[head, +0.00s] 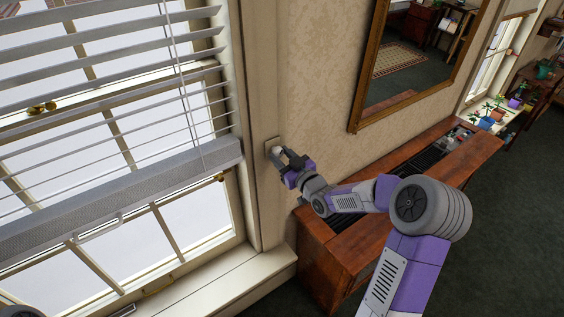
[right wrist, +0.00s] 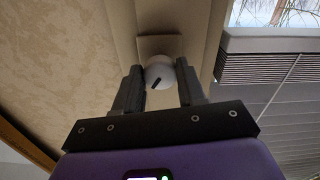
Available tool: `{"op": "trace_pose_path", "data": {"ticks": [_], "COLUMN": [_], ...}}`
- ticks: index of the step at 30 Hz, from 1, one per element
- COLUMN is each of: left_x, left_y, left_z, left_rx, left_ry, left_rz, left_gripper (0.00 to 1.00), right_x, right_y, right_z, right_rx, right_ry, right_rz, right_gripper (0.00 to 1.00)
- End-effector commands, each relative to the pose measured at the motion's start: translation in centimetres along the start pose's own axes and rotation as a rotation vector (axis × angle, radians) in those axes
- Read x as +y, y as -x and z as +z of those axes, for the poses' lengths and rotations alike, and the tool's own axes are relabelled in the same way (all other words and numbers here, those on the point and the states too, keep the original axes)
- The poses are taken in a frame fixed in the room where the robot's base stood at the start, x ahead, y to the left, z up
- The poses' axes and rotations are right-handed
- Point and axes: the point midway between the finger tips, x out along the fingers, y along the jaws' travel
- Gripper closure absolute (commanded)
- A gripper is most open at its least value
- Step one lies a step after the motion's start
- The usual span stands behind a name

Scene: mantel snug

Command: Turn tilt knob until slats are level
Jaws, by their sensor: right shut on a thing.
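The tilt knob (right wrist: 160,72) is a round white knob with a dark mark, on a plate on the window frame; in the head view the knob (head: 276,150) shows just past my fingertips. My right gripper (right wrist: 158,80) is shut on the knob, one finger on each side; it also shows in the head view (head: 284,160). The dark mark on the knob slants. The blind's slats (head: 110,72) are at the left of the head view, with gaps between them, above a thick grey bottom rail (head: 120,190). My left gripper is not in view.
A wooden cabinet (head: 330,265) stands below my right arm, along the wall. A framed mirror (head: 355,110) hangs on the wall to the right of the knob. The window sill (head: 200,285) juts out below the blind. Dark floor at the right is clear.

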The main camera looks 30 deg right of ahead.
Motion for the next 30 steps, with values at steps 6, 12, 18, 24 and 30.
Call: {"op": "trace_pose_path", "data": {"ticks": [6,12,18,24,30], "left_x": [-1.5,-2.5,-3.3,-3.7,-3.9], "left_y": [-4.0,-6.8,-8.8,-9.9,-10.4], "left_z": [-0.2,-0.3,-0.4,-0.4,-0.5], "left_rx": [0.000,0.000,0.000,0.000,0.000], "left_ry": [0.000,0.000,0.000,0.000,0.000], "left_rz": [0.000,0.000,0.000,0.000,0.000], "left_gripper": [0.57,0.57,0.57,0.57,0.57], "right_x": [0.0,0.0,0.0,0.1,0.2], "right_y": [0.0,0.0,0.0,0.0,0.0], "right_z": [0.5,0.5,0.3,0.2,0.1], "right_rx": [0.005,0.004,0.003,0.001,-0.001], "right_ry": [0.179,0.339,0.470,0.557,0.595], "right_rz": [0.002,0.002,0.001,0.001,0.001], "right_gripper": [0.91,0.91,0.91,0.91,0.91]}}
